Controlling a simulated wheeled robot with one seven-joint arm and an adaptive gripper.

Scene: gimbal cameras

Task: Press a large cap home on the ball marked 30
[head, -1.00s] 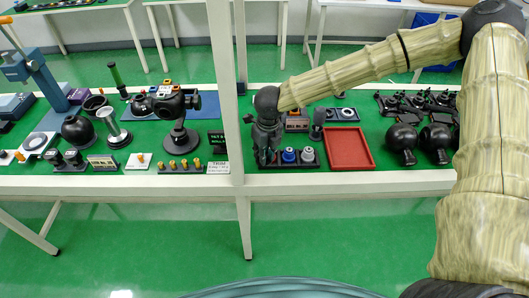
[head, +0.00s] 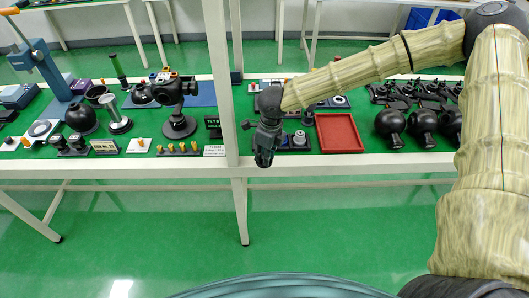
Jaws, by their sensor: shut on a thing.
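My gripper (head: 264,159) is at the front of the right bench section, pointing down. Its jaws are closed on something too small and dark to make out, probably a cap. Just right of it, a low black tray (head: 291,149) holds a blue cap (head: 284,141) and a grey-white cap (head: 299,138); the gripper hides the tray's left end. A black ball-like device (head: 177,92) stands on a round-footed pedestal on the left section. Black balls with necks (head: 389,123) sit at the right. No mark 30 is readable on any ball.
A white upright post (head: 219,80) stands between the left section and my gripper. An empty red tray (head: 338,133) lies right of the black tray. Yellow-topped pegs (head: 179,149), small signs (head: 214,150) and a blue press (head: 40,60) stand on the left section.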

